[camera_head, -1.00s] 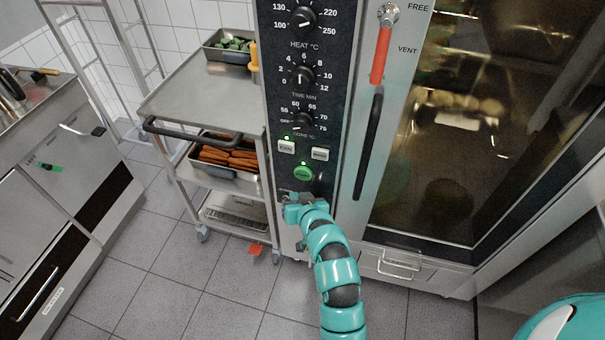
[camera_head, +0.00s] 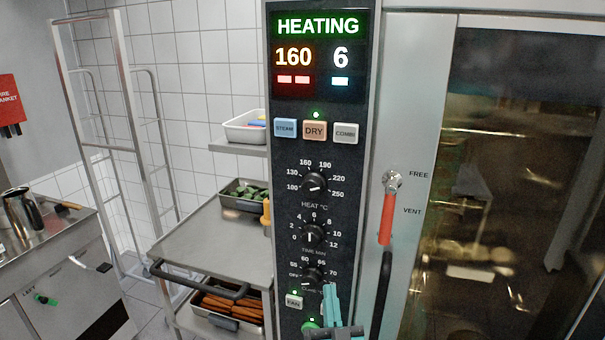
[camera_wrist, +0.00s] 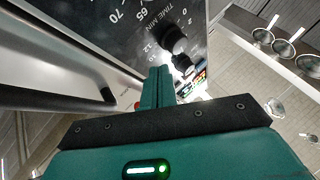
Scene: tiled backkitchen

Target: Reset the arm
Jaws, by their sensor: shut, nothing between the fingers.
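My gripper (camera_head: 331,301) is in the head view at the bottom, in front of the lower part of the oven's control panel (camera_head: 283,232). Its teal fingers point up and are shut together, with nothing between them. In the wrist view the shut fingers (camera_wrist: 160,84) reach toward the panel's black knobs (camera_wrist: 174,39). The fingers cover part of the panel near the lowest knob (camera_head: 312,278) in the head view. I cannot tell whether they touch the panel. The display (camera_head: 318,55) reads HEATING, 160 and 6.
The oven door handle (camera_head: 386,222), red at its upper part, is right of the gripper. A steel trolley (camera_head: 205,245) with trays of green and orange-brown food stands left. A steel counter (camera_head: 70,270) is at the far left. A glass oven door (camera_head: 520,190) fills the right.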

